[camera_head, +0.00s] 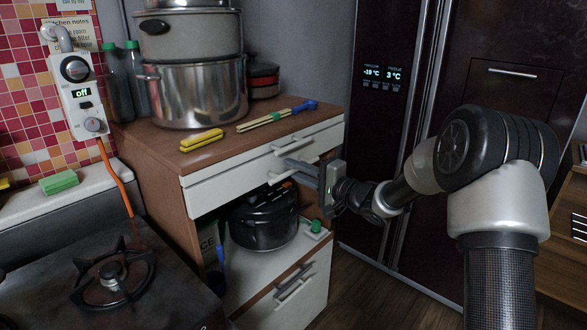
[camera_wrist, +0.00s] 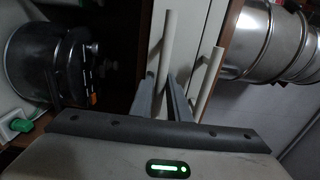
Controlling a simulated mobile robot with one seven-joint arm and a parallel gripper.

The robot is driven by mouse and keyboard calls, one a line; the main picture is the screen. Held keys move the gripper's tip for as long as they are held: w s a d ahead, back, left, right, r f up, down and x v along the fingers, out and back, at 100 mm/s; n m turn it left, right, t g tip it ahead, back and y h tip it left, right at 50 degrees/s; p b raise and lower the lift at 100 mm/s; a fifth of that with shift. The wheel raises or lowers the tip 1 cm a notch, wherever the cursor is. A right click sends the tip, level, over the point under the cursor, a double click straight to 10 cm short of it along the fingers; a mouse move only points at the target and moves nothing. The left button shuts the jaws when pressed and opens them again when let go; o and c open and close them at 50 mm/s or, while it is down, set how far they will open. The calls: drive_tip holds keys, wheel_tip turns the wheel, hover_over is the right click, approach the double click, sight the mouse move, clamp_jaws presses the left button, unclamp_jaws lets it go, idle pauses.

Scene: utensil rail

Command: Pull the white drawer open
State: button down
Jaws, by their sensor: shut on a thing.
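The white drawer (camera_head: 215,198) is a pale front below the wooden counter, under another narrow white front (camera_head: 225,170). My gripper (camera_head: 293,165) reaches in from the right at the height of these fronts. Its fingers look shut on the lower bar handle (camera_head: 282,175), which is the left bar (camera_wrist: 166,42) in the wrist view. The upper bar handle (camera_head: 296,144) is the right bar (camera_wrist: 208,84) there, just beside the fingers. The exact contact is partly hidden by the fingers. I cannot tell any gap behind the drawer front.
A dark pot (camera_head: 264,218) stands on the open shelf below, beside a green-topped item (camera_head: 316,226). Another white front (camera_head: 292,288) with handles is lower down. Steel pots (camera_head: 200,92) and utensils stand on the counter. A dark fridge (camera_head: 385,150) is behind my arm; floor shows at right.

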drive_tip(key=p+v, duration=1.2)
drive_tip(key=v, duration=1.3)
drive_tip(key=shift+s+d, duration=0.15)
drive_tip(key=shift+s, duration=0.05)
drive_tip(key=c, duration=1.7)
unclamp_jaws()
drive_tip(key=v, duration=1.7)
drive_tip(key=shift+s+d+p, duration=0.15)
drive_tip(key=shift+p, duration=0.2)
